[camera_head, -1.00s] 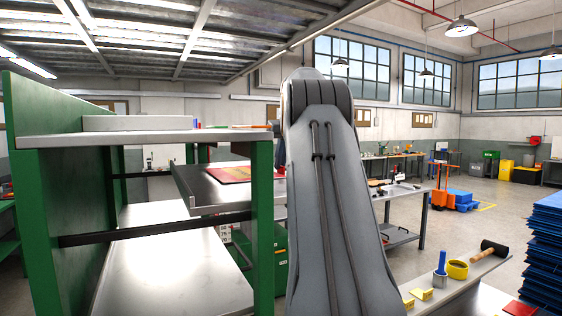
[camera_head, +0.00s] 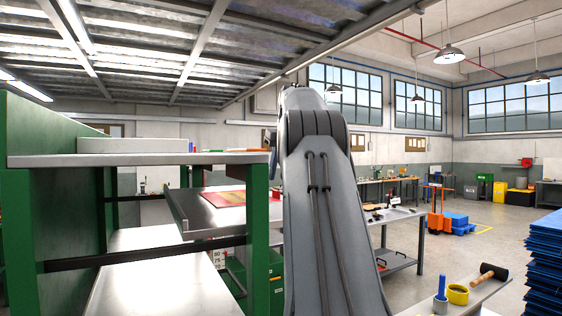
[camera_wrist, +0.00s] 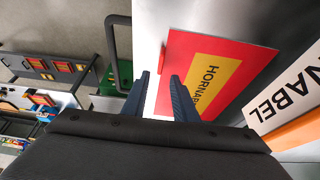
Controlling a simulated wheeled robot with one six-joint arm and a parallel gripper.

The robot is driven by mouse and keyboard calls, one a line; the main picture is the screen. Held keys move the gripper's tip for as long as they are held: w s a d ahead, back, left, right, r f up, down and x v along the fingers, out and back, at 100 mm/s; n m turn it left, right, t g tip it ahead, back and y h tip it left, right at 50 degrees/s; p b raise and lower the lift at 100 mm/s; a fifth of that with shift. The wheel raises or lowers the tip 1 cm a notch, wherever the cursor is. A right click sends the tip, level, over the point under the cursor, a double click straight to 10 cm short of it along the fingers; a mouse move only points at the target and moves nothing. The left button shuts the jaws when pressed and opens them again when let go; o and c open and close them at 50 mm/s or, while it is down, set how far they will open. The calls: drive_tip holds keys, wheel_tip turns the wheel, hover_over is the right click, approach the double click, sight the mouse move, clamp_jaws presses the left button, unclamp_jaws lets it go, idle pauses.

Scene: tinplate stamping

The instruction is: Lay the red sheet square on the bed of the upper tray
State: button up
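The red sheet (camera_head: 222,196) lies on the grey upper tray (camera_head: 200,219), which juts from the green rack. In the wrist view the red sheet (camera_wrist: 217,47) has a yellow panel lettered "HORNA…", and part of it is hidden behind my gripper. My gripper (camera_wrist: 159,75) has its two dark fingers apart, with nothing seen held between them. I cannot tell how high the fingers are above the sheet. In the head view my arm hides the gripper.
The green rack's top shelf (camera_head: 130,159) is above the tray, with a green post (camera_head: 258,240) in front. A white and orange sheet lettered "NABEL" (camera_wrist: 285,100) is at right in the wrist view. A bench with a mallet (camera_head: 488,273) and stacked blue sheets (camera_head: 545,265) are at right.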

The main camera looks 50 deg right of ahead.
drive_tip(key=v, duration=0.7)
drive_tip(key=shift+p, duration=0.4)
drive_tip(key=shift+d, duration=0.1)
